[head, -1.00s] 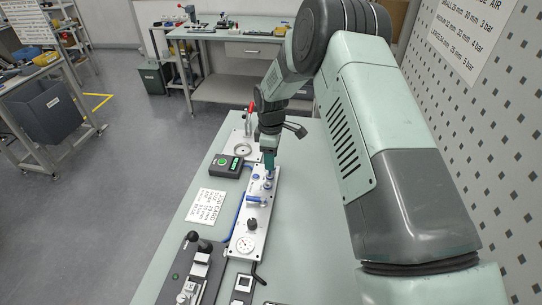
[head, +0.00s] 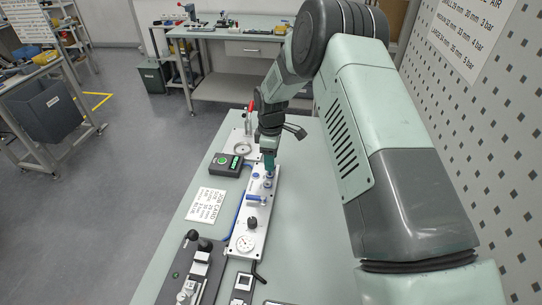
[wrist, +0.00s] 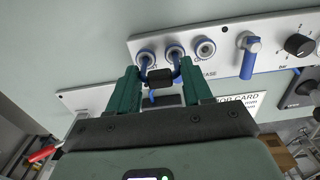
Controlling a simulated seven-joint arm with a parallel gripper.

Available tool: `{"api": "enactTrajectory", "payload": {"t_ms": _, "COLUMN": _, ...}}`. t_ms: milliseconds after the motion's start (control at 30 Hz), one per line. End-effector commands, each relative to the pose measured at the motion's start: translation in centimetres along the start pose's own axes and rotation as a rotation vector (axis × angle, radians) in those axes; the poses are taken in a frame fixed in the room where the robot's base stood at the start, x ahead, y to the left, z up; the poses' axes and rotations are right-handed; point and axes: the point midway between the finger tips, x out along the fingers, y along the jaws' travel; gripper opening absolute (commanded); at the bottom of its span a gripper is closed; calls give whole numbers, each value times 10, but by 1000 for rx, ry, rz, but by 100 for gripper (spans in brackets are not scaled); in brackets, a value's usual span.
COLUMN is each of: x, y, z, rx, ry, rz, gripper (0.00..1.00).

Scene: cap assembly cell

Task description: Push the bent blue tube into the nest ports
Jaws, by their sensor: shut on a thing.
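My gripper (wrist: 160,80), with green fingers, is shut on the bent blue tube (wrist: 145,62) at its black middle sleeve (wrist: 160,77). The tube's two ends point at the left port (wrist: 147,54) and middle port (wrist: 175,51) of the white panel and appear to meet their blue rings. I cannot tell how deep the ends sit. A third blue-ringed port (wrist: 205,48) beside them is empty. In the head view my gripper (head: 269,168) is low over the far part of the panel (head: 262,213), and its fingers hide most of the tube.
A blue lever valve (wrist: 250,55) and black knob (wrist: 298,44) are on the panel to the right of the ports. The right bench top is clear.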

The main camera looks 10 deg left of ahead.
Motion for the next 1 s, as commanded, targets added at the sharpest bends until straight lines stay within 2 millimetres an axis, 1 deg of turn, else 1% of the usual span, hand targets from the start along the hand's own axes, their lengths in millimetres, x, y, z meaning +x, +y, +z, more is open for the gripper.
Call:
{"api": "enactTrajectory", "payload": {"t_ms": 533, "x": 9, "y": 0, "z": 0, "rx": 0, "ry": 0, "rz": -1, "gripper": 21}}
{"api": "enactTrajectory", "payload": {"t_ms": 733, "x": 9, "y": 0, "z": 0, "rx": 0, "ry": 0, "rz": 0, "gripper": 21}}
{"api": "enactTrajectory", "payload": {"t_ms": 767, "x": 9, "y": 0, "z": 0, "rx": 0, "ry": 0, "rz": 0, "gripper": 53}}
{"api": "enactTrajectory", "payload": {"t_ms": 933, "x": 8, "y": 0, "z": 0, "rx": 0, "ry": 0, "rz": -1, "gripper": 79}}
{"api": "enactTrajectory", "payload": {"t_ms": 1000, "x": 8, "y": 0, "z": 0, "rx": 0, "ry": 0, "rz": 0, "gripper": 79}}
